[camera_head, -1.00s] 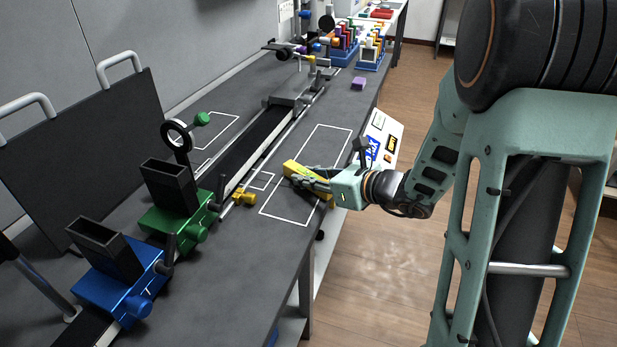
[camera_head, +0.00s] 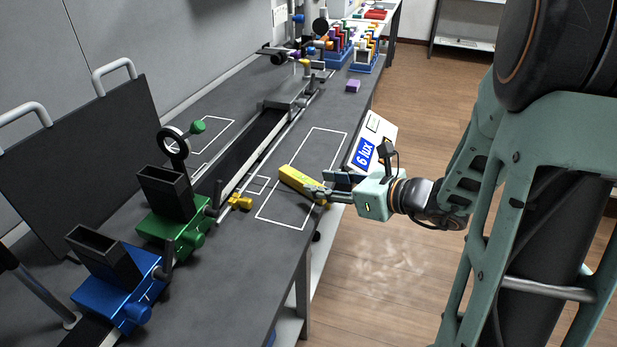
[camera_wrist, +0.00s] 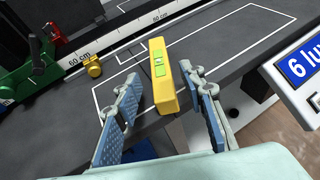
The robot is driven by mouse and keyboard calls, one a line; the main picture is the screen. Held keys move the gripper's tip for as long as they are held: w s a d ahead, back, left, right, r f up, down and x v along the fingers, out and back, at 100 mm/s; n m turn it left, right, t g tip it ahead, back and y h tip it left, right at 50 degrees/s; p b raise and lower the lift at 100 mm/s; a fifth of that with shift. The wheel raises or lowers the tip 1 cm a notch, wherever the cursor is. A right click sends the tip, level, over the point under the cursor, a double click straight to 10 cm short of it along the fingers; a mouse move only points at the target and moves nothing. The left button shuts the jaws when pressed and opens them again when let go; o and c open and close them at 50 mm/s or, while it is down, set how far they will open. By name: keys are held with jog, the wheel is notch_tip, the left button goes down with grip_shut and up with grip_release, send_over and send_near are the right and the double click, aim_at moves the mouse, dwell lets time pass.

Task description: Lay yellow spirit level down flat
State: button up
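The yellow spirit level (camera_head: 299,183) lies on the dark bench top, inside a white outlined rectangle near the bench's front edge. In the wrist view the spirit level (camera_wrist: 161,76) shows its green vial facing up, and its near end lies between the fingertips. My gripper (camera_head: 317,192) is at the front end of the level. In the wrist view my gripper (camera_wrist: 160,92) has its two blue-padded fingers spread apart, with a visible gap on each side of the level.
A display panel reading "6 lux" (camera_head: 366,153) stands close behind my gripper. A rail with a green carriage (camera_head: 176,217) and a blue carriage (camera_head: 119,284) runs along the bench. A purple block (camera_head: 353,86) lies farther back.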

jog(key=v, duration=0.5)
jog(key=shift+d+p, duration=0.1)
jog(key=shift+p, duration=0.25)
